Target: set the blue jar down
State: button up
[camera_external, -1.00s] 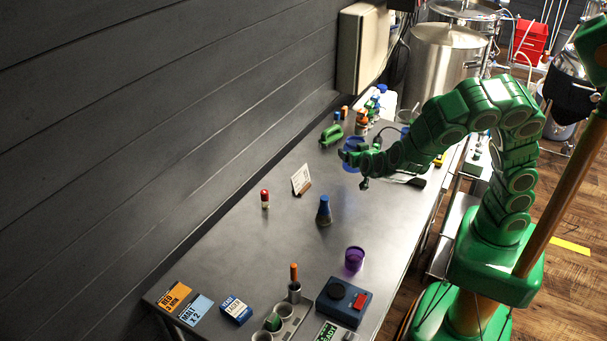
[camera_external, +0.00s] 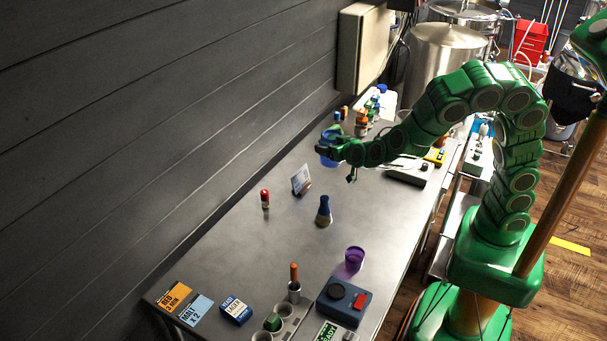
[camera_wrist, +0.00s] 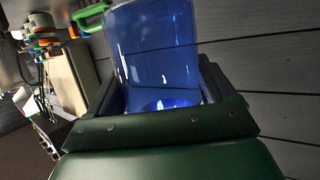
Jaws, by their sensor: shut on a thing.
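The blue jar (camera_wrist: 155,55) is see-through and fills the middle of the wrist view, between the two fingers. My gripper (camera_external: 330,151) is shut on it. In the external view the jar (camera_external: 328,162) shows at the end of my arm, partly hidden by the gripper, over the back part of the steel table (camera_external: 235,246). I cannot tell whether its bottom touches the table or is just above it.
A green-handled thing (camera_external: 331,134) is right behind the jar, with several small bottles (camera_external: 362,120) beyond. A small white card stand (camera_external: 301,180), a blue-topped flask (camera_external: 324,211), a red-topped vial (camera_external: 265,198) and a purple cup (camera_external: 354,258) stand nearer. Bare table lies between them.

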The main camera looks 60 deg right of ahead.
jog(key=w+a+r+n+t+y, duration=0.1)
jog(key=w+a+n+y, duration=0.3)
jog(key=a, duration=0.7)
jog(key=w+a+n+y, duration=0.2)
jog(key=a+n+y, duration=0.4)
jog(key=a, duration=0.4)
jog(key=s+a+f+n+g+y, duration=0.4)
jog(key=s+a+n+g+y, duration=0.5)
jog(key=s+a, duration=0.45)
jog(key=shift+t+y, duration=0.3)
jog(key=shift+t, duration=0.3)
jog(key=shift+w+a+f, duration=0.25)
jog(key=shift+f, duration=1.05)
jog(key=shift+w+a+f, duration=0.25)
jog(key=shift+a+f, duration=0.05)
jog(key=shift+f, duration=1.05)
jog(key=shift+w+a+f, duration=0.25)
jog(key=shift+f, duration=1.05)
jog(key=shift+f, duration=0.15)
jog(key=o, duration=1)
jog(key=shift+o, duration=0.2)
